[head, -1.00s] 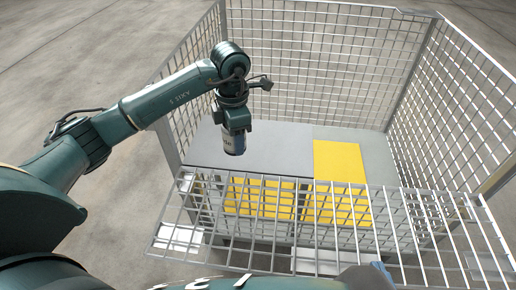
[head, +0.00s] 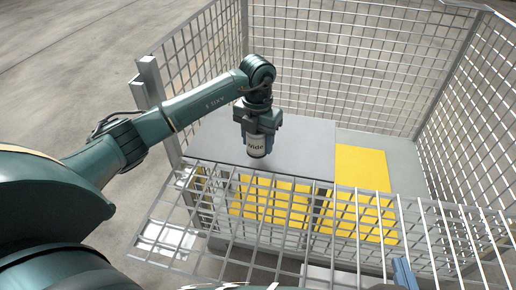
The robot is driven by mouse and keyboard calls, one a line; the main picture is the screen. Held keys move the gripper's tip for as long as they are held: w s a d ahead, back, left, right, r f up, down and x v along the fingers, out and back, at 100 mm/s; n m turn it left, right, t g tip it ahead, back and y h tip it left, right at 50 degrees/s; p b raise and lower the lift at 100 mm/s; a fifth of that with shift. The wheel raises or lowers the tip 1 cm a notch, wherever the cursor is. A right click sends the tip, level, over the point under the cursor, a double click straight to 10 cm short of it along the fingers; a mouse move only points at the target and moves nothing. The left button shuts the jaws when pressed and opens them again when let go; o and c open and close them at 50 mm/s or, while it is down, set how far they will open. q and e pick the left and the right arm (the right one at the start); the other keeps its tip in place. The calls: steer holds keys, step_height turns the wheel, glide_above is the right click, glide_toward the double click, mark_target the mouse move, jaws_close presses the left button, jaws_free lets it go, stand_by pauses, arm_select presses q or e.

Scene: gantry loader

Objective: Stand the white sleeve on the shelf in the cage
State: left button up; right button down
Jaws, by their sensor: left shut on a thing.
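My left gripper (head: 257,125) is shut on the white sleeve (head: 257,146), near the sleeve's top. The sleeve hangs roughly upright, with a dark lower rim and the lettering "Wide" facing me. It is in front of the grey shelf (head: 305,143) inside the wire cage (head: 350,62), over the shelf's left-middle part in the picture. I cannot tell whether its bottom touches the shelf or is a little above it. The gripper hides the sleeve's top. My right gripper is not in view.
A yellow panel (head: 362,168) lies right of the shelf, and more yellow shows below through the folded-down front mesh (head: 215,222). Mesh walls rise at the back and right. A grey post (head: 152,90) stands beside my left arm. The shelf around the sleeve looks clear.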

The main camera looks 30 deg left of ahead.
mark_target(258, 148)
arm_select(q)
steer(key=shift+f, duration=1.3)
arm_select(e)
steer(key=shift+a+t, duration=0.1)
steer(key=shift+t, duration=0.2)
arm_select(q)
steer(key=shift+f+b, duration=0.15)
steer(key=shift+b, duration=0.15)
steer(key=o, duration=1.3)
arm_select(e)
steer(key=shift+y, duration=0.3)
steer(key=shift+r, duration=0.1)
arm_select(q)
steer(key=shift+r, duration=0.45)
step_height(258, 148, up, 11)
steer(key=p, duration=0.3)
steer(key=shift+r, duration=0.2)
arm_select(e)
steer(key=shift+s+d+f+m+g+h, duration=0.1)
steer(key=shift+s+d+m+g+h, duration=0.1)
steer(key=shift+g+h, duration=0.3)
steer(key=shift+s+d+f+m+g+h, duration=0.1)
steer(key=shift+d+m+g+h, duration=0.15)
steer(key=shift+g, duration=0.35)
steer(key=shift+r, duration=0.1)
